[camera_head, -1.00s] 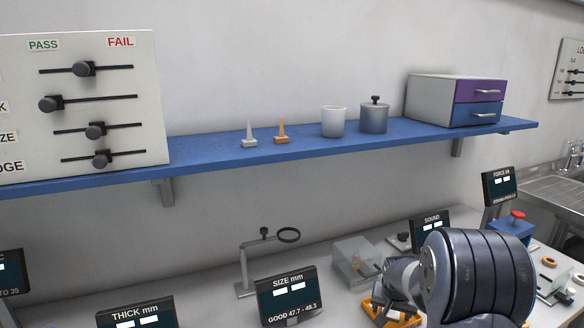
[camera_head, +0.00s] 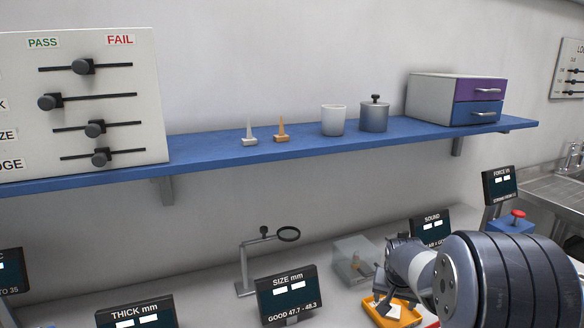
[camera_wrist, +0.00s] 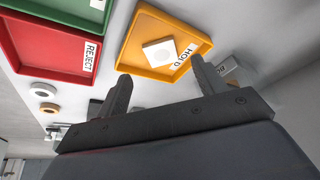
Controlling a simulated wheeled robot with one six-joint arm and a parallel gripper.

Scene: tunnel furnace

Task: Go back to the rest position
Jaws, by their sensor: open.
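My gripper (camera_wrist: 160,85) shows in the wrist view with its two dark fingers apart and nothing between them. Beyond the fingers is an orange tray (camera_wrist: 135,56) with a HOLD label. A white piece with a round mark (camera_wrist: 158,52) lies in it. Part of the orange tray (camera_head: 402,314) shows just below and beside the arm's end.
A red REJECT tray (camera_wrist: 45,45) and a green tray (camera_wrist: 85,8) lie beside the orange one. Ring-shaped pieces (camera_wrist: 44,89) lie near them. The blue shelf (camera_head: 220,153) runs above the bench. The SIZE display (camera_head: 287,294) and magnifier stand (camera_head: 242,265) stand left of my arm.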

